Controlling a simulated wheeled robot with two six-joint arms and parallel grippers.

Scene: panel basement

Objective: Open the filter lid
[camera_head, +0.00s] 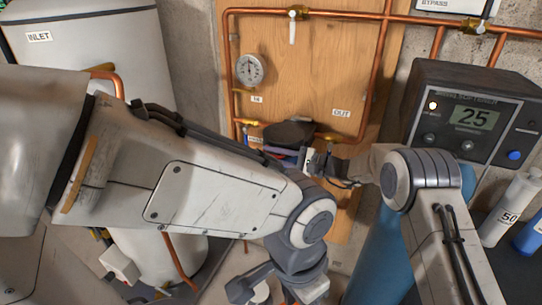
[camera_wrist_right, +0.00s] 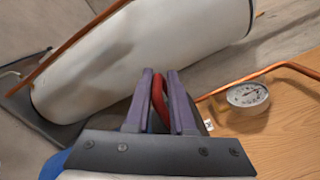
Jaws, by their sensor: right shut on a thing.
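The filter's dark round lid (camera_head: 288,133) shows at the foot of the wooden board in the head view, between the copper pipes. The filter body below it is mostly hidden by my left arm and my right gripper. My right gripper (camera_head: 290,155) reaches in from the right, just under the lid. In the right wrist view its purple fingers (camera_wrist_right: 160,90) are shut on a red handle-like part (camera_wrist_right: 158,96). How the red part joins the lid is hidden. My left gripper (camera_head: 265,290) hangs low at the bottom middle, away from the filter; its jaws are unclear.
Copper pipes (camera_head: 381,60) with valves frame the board (camera_head: 310,65). A gauge (camera_head: 250,70) hangs left of the lid. A white inlet tank (camera_head: 100,50) stands left. A grey control box (camera_head: 468,110) reading 25 and bottles (camera_head: 510,210) are at right.

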